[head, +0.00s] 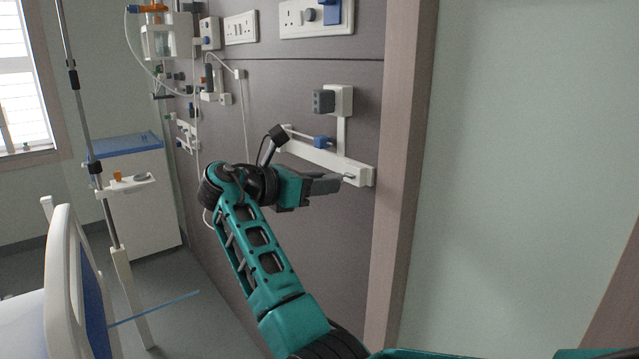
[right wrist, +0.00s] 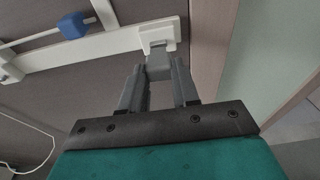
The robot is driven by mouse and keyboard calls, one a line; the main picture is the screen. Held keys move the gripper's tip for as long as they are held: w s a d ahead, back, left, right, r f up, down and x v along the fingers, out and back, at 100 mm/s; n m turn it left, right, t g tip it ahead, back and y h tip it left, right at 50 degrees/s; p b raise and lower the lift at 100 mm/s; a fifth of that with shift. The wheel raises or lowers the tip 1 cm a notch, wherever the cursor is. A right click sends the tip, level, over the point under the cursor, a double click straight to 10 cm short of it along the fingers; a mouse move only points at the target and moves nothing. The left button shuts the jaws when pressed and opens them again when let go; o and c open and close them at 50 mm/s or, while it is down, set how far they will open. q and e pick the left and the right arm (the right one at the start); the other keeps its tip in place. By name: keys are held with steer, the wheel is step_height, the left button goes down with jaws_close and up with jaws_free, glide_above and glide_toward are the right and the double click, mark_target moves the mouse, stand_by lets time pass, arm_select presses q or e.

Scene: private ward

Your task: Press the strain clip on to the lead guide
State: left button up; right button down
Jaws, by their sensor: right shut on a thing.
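The lead guide appears to be the long white rail (head: 330,163) on the dark wall panel; its right end block (right wrist: 172,33) shows in the right wrist view. My right gripper (head: 340,183) is at the right end of this rail. In the right wrist view the fingers (right wrist: 159,76) are shut on a small grey piece, which I take to be the strain clip (right wrist: 158,63). The clip's far end is at the white end block; I cannot tell whether it is seated. The fingers hide its sides. My left gripper is not in view.
A grey plug (head: 323,101) is in the white socket above. A wooden upright (head: 402,150) stands close on the right. A bed (head: 68,290) and drip pole (head: 85,120) are at left.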

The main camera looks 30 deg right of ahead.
steer(key=shift+r+x, duration=0.2)
steer(key=shift+x, duration=0.85)
steer(key=shift+d, duration=0.15)
steer(key=c, duration=0.8)
jaws_free()
steer(key=shift+d, duration=0.15)
steer(key=shift+o, duration=0.2)
steer(key=v, duration=1.7)
steer(key=shift+f, duration=0.4)
steer(key=shift+s, duration=0.1)
